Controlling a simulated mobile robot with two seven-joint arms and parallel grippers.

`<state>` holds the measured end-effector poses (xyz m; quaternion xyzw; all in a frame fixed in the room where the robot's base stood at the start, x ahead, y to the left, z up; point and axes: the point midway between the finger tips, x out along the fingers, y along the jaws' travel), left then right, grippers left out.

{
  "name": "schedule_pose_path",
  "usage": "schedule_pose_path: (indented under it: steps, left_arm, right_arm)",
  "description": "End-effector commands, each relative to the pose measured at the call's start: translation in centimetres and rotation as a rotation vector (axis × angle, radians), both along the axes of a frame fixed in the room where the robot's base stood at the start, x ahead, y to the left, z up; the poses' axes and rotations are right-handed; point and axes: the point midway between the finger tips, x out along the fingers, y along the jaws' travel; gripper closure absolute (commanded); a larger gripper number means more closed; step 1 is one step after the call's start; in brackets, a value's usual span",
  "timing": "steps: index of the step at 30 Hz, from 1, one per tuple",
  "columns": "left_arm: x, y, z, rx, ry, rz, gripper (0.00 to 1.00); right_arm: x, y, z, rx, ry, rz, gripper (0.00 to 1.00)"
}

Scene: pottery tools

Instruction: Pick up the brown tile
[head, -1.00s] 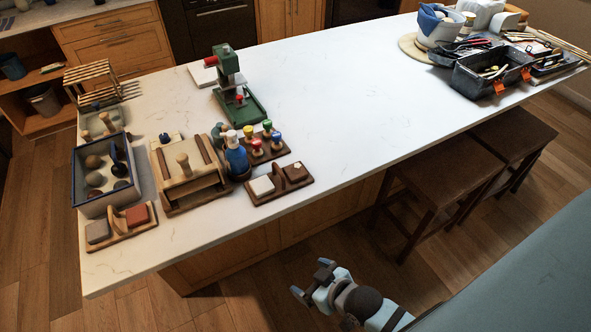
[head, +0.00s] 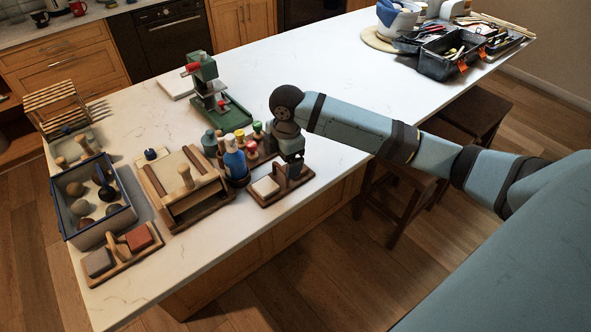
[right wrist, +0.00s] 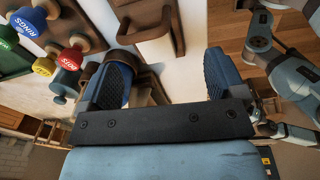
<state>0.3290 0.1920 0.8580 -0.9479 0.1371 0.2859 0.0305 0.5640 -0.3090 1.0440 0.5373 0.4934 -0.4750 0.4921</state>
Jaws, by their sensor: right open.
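A reddish-brown tile (head: 139,238) lies on a small wooden holder at the left, beside a grey tile (head: 98,262). A second wooden holder (head: 270,200) near the front edge carries a white tile (head: 265,187); its right part is partly hidden by my right gripper (head: 292,170). That gripper points down over this holder, open. In the right wrist view its two blue-padded fingers (right wrist: 165,78) are apart with nothing held between them. A brown wooden piece with a handle (right wrist: 147,28) shows beyond them. My left gripper is out of view.
Several coloured-top stamps (head: 248,142) and a blue bottle (head: 235,163) stand just left of the right gripper. A wooden press box (head: 160,185), a blue-edged box (head: 70,222) and a green press (head: 205,85) stand nearby. The table middle is clear.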

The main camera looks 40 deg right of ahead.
Motion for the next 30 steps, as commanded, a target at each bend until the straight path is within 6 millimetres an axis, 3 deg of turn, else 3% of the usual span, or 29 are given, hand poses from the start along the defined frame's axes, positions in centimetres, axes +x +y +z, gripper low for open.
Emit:
schedule_pose_path:
  steps: [1,3,6,9,21,30]
  left_arm:
    - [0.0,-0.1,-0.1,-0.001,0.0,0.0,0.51]
    - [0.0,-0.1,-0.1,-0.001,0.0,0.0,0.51]
    - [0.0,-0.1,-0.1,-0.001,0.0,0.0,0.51]
    - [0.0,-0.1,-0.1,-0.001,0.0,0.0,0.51]
    - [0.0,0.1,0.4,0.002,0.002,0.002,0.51]
    - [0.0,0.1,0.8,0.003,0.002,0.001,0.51]
  right_arm:
    - [1.1,-1.7,1.5,-0.026,0.01,0.02,0.11]
    - [1.9,-3.3,3.0,-0.045,0.03,0.048,0.11]
    - [2.6,-4.8,4.4,-0.06,0.05,0.072,0.11]
    - [2.8,-5.4,4.5,-0.065,0.062,0.084,0.11]
    - [2.8,-5.5,-2.3,-0.064,0.064,0.084,0.11]
    - [2.8,-5.7,-4.8,-0.065,0.064,0.084,0.11]
